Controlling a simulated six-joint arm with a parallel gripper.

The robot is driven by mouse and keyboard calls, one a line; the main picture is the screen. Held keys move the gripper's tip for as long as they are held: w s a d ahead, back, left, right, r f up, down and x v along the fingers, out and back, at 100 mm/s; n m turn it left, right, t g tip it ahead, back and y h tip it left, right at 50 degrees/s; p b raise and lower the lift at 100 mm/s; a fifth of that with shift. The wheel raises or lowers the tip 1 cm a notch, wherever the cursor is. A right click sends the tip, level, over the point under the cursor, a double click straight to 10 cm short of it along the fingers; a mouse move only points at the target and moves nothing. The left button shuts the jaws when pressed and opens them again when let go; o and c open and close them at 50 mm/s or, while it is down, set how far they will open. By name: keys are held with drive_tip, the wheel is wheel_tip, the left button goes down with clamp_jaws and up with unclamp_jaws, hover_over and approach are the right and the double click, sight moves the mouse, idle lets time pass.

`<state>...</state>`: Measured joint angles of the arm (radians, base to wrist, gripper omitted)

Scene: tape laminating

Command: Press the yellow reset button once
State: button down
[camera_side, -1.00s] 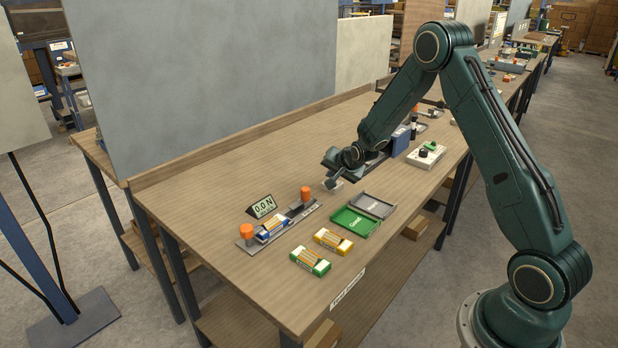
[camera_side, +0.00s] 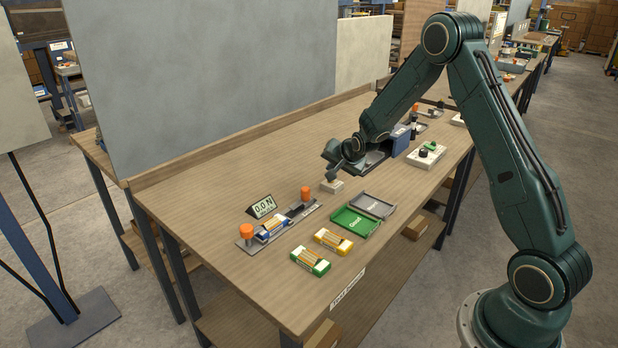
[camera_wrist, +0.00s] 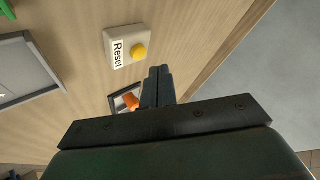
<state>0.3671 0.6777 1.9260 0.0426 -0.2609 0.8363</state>
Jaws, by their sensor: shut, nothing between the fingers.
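The yellow reset button (camera_wrist: 139,52) sits on a small pale box (camera_wrist: 117,40) labelled "Reset" in the wrist view. In the side view the pale box (camera_side: 331,186) stands on the table just below my gripper (camera_side: 333,174); the yellow button itself cannot be made out there. In the wrist view my gripper (camera_wrist: 158,72) is shut and empty, its fingertips close to the button in the picture. The side view shows the fingers above the box; whether they touch the button cannot be told.
A test fixture with orange knobs (camera_side: 305,193) and a "0.0 N" display (camera_side: 262,206) stands left of the box. Green (camera_side: 356,222) and grey (camera_side: 371,205) trays lie in front, with green (camera_side: 310,261) and yellow (camera_side: 333,241) packs nearby. A blue block (camera_side: 400,140) stands behind.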

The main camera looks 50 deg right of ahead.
wheel_tip(320, 180, up, 4)
drive_tip(key=shift+r, duration=0.1)
idle(0.4)
idle(0.6)
drive_tip(key=s+a+r+n+g+y, duration=0.15)
drive_tip(key=s+a+r+n, duration=0.55)
drive_tip(key=s+a+r, duration=0.75)
drive_tip(key=s+a+r+n+y, duration=0.1)
drive_tip(key=s+a+n, duration=0.2)
drive_tip(key=s, duration=0.7)
drive_tip(key=s+a+r+n+g+y, duration=0.1)
drive_tip(key=s+a+n, duration=0.2)
drive_tip(key=s, duration=0.8)
drive_tip(key=shift+s+a+r+n, duration=0.15)
drive_tip(key=shift+s+a+n, duration=0.2)
drive_tip(key=shift+a, duration=0.35)
